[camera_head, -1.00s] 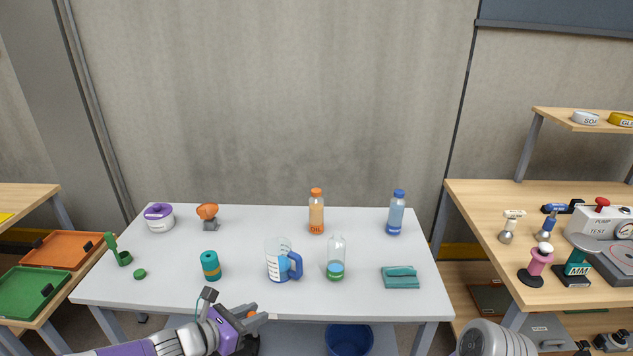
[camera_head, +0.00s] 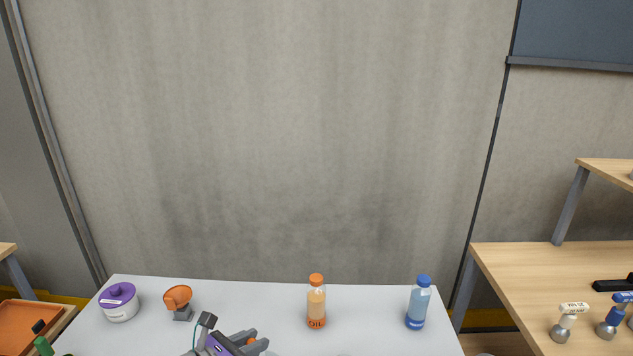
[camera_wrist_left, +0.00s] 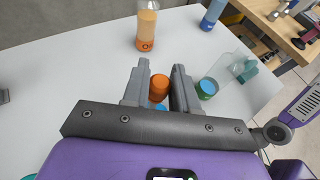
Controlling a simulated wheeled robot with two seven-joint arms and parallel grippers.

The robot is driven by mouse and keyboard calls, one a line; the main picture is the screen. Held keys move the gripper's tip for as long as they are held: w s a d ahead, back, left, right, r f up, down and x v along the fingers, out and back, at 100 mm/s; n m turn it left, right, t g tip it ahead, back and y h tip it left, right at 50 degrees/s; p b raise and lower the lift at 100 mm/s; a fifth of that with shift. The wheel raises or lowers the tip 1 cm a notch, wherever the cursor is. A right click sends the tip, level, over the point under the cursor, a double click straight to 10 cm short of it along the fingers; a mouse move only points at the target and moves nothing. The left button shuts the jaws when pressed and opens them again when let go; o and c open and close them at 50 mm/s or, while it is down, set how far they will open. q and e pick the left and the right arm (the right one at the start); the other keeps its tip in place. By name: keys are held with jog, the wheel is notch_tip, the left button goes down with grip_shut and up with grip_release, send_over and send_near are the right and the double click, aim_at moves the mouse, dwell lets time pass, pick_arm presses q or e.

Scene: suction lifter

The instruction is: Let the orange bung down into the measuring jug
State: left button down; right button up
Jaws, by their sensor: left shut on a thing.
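My left gripper (camera_head: 258,346) comes in at the bottom of the head view. In the left wrist view its two grey fingers (camera_wrist_left: 160,88) stand on both sides of the orange bung (camera_wrist_left: 159,86), and it is shut on it. The orange bung also shows as a small spot in the head view (camera_head: 250,341). In the left wrist view a blue patch (camera_wrist_left: 159,106) shows just below the bung; it may be part of the measuring jug, which is otherwise hidden by the gripper. The jug is outside the head view. My right gripper is not in view.
The oil bottle (camera_head: 316,303) and blue bottle (camera_head: 418,305) stand at the back of the white table (camera_head: 240,298). A purple-lidded pot (camera_head: 119,304) and orange-headed item (camera_head: 177,299) stand left.

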pick_arm(q)
jog(key=shift+s+f+b, duration=0.15)
jog(key=shift+f+b, duration=0.15)
jog(key=shift+f, duration=0.2)
notch_tip(320, 180, down, 5)
jog(key=b, duration=0.4)
jog(key=shift+r, duration=0.1)
jog(key=c, duration=0.8)
grip_release()
jog(key=shift+r, duration=0.1)
jog(key=p+v, duration=0.3)
jog(key=v, duration=0.4)
jog(key=shift+s+a, duration=0.15)
jog(key=shift+s, duration=0.05)
